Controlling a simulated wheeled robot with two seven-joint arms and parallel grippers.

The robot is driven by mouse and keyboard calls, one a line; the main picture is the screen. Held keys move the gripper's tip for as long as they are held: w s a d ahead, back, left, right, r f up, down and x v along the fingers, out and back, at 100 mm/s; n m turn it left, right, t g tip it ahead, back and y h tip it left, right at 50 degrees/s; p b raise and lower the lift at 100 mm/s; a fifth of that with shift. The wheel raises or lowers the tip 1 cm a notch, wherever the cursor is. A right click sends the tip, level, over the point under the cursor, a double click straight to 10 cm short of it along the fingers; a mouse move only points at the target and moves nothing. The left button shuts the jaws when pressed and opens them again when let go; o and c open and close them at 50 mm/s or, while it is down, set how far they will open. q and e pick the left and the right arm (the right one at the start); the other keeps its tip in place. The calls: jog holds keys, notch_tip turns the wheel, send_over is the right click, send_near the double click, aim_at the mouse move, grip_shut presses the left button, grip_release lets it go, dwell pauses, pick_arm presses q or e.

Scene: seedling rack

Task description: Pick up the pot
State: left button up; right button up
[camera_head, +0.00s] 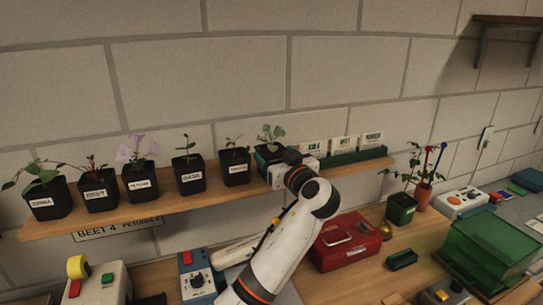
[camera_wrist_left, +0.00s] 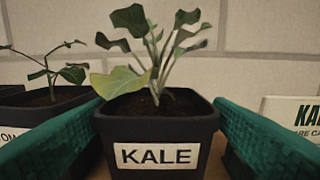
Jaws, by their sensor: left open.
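The black pot labelled KALE (camera_wrist_left: 157,128) stands upright on the wooden shelf with a leafy green seedling in it. In the head view the kale seedling (camera_head: 270,133) shows above my wrist, which hides much of its pot. My left gripper (camera_head: 268,158) is at the pot, at the shelf's front. In the left wrist view its two green fingers (camera_wrist_left: 159,108) are spread, one on each side of the pot. Whether either finger touches the pot I cannot tell. My right gripper is not in view.
Several labelled black pots stand in a row to the left on the shelf (camera_head: 140,208), the nearest being a small seedling pot (camera_head: 234,168). A green holder with white cards (camera_head: 358,156) is to the right. Below are a red box (camera_head: 345,245) and a green crate (camera_head: 488,250).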

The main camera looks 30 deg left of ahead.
aim_at(269, 146)
pick_arm(q)
jog(key=p+x, duration=0.1)
jog(key=x, duration=0.1)
jog(key=p+x, duration=0.1)
jog(key=shift+w+a+r+p, duration=0.15)
jog(key=shift+a+r+p, duration=0.1)
jog(key=shift+r+p, duration=0.05)
jog(key=shift+w+a+f, duration=0.2)
jog(key=shift+w+a, duration=0.1)
jog(key=shift+a, duration=0.15)
jog(key=shift+d, duration=0.1)
jog(key=shift+c, duration=1)
jog(key=c, duration=0.6)
jog(key=shift+c, duration=0.4)
